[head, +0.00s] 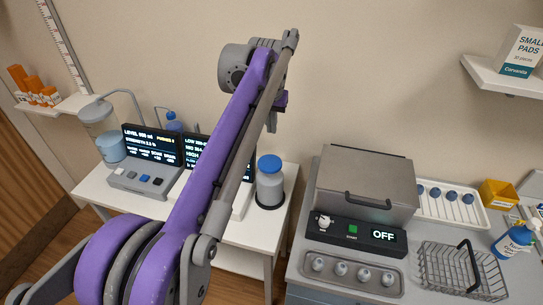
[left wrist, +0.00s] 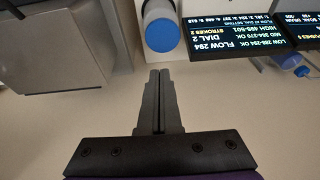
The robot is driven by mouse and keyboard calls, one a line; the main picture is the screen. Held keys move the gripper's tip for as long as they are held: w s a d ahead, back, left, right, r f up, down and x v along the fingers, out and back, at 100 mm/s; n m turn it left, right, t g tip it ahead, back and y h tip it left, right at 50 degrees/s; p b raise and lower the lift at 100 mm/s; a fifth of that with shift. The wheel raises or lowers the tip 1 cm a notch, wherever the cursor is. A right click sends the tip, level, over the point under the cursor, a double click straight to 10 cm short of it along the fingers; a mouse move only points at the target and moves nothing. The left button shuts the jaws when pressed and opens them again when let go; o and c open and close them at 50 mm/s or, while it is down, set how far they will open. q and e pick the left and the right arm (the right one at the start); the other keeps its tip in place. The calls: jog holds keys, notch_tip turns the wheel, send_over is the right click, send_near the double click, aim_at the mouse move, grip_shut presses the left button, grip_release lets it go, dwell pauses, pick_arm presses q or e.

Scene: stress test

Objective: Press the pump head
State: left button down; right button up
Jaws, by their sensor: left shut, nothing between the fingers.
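My left gripper (head: 272,122) hangs high over the white table near the back wall, with its fingers pointing down. In the left wrist view its two dark fingers (left wrist: 158,75) are shut together with nothing between them. A grey bottle with a round blue top (head: 269,163) stands below and apart from the fingers; the blue top also shows in the left wrist view (left wrist: 161,36), beyond the fingertips. A small blue bottle with a thin spout (head: 172,121) stands behind the screens. A blue bottle with a white label (head: 515,239) stands at the far right. Which carries the pump head I cannot tell.
Two display units stand on the white table (head: 92,189), the left with buttons (head: 145,180), the right with a lit screen (left wrist: 235,32). A grey lidded box (head: 365,178), a control panel reading OFF (head: 385,236) and a wire basket (head: 455,270) are on the right counter.

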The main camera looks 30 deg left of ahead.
pick_arm(q)
jog(key=shift+f, duration=0.1)
send_near(271, 164)
jog(key=w+f, duration=0.2)
jog(key=f, duration=0.1)
jog(key=w+a+f, duration=0.1)
jog(key=f, duration=0.1)
jog(key=shift+b, duration=0.35)
jog(key=shift+f, duration=0.6)
pick_arm(e)
jog(key=shift+s+f, duration=0.2)
jog(key=shift+f, duration=0.35)
pick_arm(q)
notch_tip(271, 164, down, 4)
jog(key=shift+r+b, duration=0.1)
jog(key=shift+b, duration=0.8)
jog(key=shift+s+d+r, duration=0.1)
jog(key=shift+s, duration=0.05)
pick_arm(e)
jog(key=shift+s+f, duration=0.2)
jog(key=shift+f, duration=0.3)
jog(key=shift+s+f, duration=0.15)
jog(key=shift+f, duration=0.35)
